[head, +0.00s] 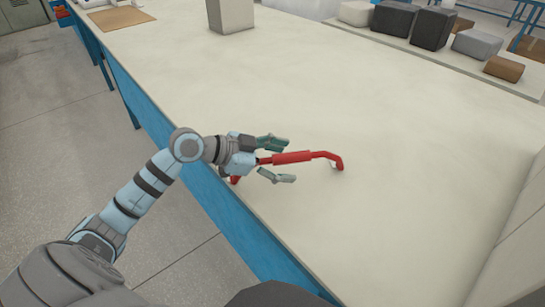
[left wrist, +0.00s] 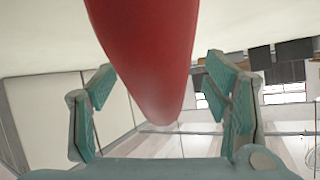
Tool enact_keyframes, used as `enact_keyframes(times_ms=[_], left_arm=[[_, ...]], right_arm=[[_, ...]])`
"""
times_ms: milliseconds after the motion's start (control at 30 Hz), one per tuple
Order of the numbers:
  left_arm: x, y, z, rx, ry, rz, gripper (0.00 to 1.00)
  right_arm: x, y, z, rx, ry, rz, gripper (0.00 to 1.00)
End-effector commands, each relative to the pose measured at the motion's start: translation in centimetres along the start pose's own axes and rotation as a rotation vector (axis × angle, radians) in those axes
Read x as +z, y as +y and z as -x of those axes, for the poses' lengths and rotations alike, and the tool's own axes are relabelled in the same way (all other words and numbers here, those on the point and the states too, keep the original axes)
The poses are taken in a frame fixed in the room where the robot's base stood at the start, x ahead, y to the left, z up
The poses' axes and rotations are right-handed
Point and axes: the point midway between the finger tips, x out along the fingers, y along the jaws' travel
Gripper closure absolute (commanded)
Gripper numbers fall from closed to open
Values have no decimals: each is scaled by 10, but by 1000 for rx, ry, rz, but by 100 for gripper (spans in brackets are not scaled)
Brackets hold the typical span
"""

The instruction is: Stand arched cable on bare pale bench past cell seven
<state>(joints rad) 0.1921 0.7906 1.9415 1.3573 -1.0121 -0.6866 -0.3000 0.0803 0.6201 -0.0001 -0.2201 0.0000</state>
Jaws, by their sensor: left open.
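The red arched cable (head: 293,158) stands on the pale bench (head: 400,160), its bent end down on the bench to the right of my left gripper. Its other end shows low behind the gripper, near the bench's front edge. My left gripper (head: 283,160) is open, with its fingers either side of the cable's near part. In the left wrist view the red cable (left wrist: 145,60) fills the space between the two open green fingers (left wrist: 160,115), with gaps at both sides. My right gripper is not in view. No cells can be made out.
A grey block (head: 230,15) stands at the back of the bench. A brown board (head: 118,18) lies at the far left. Dark, grey and brown boxes (head: 434,28) stand on a ledge at the back right. The bench around the cable is clear.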

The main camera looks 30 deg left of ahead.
Motion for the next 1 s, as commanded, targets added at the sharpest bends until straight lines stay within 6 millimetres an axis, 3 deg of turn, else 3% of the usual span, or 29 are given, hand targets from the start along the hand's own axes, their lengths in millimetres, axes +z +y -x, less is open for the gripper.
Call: enact_keyframes(times_ms=[700,1000], left_arm=[[-1,0,54,1,-5,0,30],[-4,1,69,8,3,1,30]], right_arm=[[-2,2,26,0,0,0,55],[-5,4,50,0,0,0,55]])
